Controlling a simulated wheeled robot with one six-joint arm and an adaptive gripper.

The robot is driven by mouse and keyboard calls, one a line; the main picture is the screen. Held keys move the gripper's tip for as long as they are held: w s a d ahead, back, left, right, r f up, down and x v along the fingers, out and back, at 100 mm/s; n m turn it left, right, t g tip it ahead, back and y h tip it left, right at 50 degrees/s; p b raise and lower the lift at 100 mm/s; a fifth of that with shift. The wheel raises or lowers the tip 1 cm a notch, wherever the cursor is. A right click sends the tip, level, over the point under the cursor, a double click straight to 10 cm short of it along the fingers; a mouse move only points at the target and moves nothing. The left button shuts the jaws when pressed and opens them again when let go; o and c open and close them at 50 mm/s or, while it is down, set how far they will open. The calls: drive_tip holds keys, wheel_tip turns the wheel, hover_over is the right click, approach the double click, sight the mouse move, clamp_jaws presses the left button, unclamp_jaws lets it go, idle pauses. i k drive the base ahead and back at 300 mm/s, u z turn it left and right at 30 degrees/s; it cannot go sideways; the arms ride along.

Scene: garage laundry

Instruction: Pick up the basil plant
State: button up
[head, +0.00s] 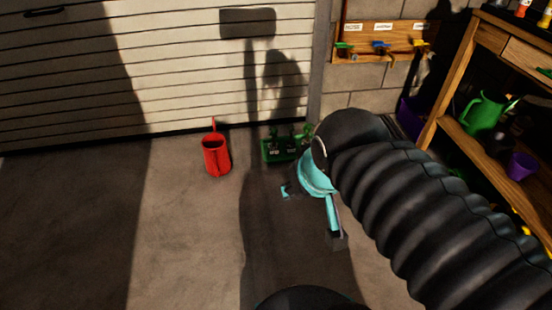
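A green crate (267,152) stands on the concrete floor near the foot of the slatted door. It holds small black pots (290,148) with pale labels and dark green tops. The plants are too small and dark to tell which one is basil. My gripper (311,212) is turquoise and hangs in front of and to the right of the crate, apart from the pots as far as I can see. Its two fingers are spread, with nothing visible between them. My black ribbed arm hides the floor to the right of the crate.
A red watering can (216,156) stands on the floor left of the crate. A wooden shelf (495,170) at right holds a green watering can (484,113) and a purple pot (521,166). A hook rack (380,42) hangs on the wall. The floor at left is clear.

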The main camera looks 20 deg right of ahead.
sight(307, 129)
drive_tip(key=z, duration=1.05)
drive_tip(key=k, duration=0.15)
drive_tip(key=u, duration=2.25)
drive_tip(key=i, duration=2.15)
drive_tip(key=z, duration=1.7)
drive_tip(key=i, duration=0.6)
drive_tip(key=z, duration=0.5)
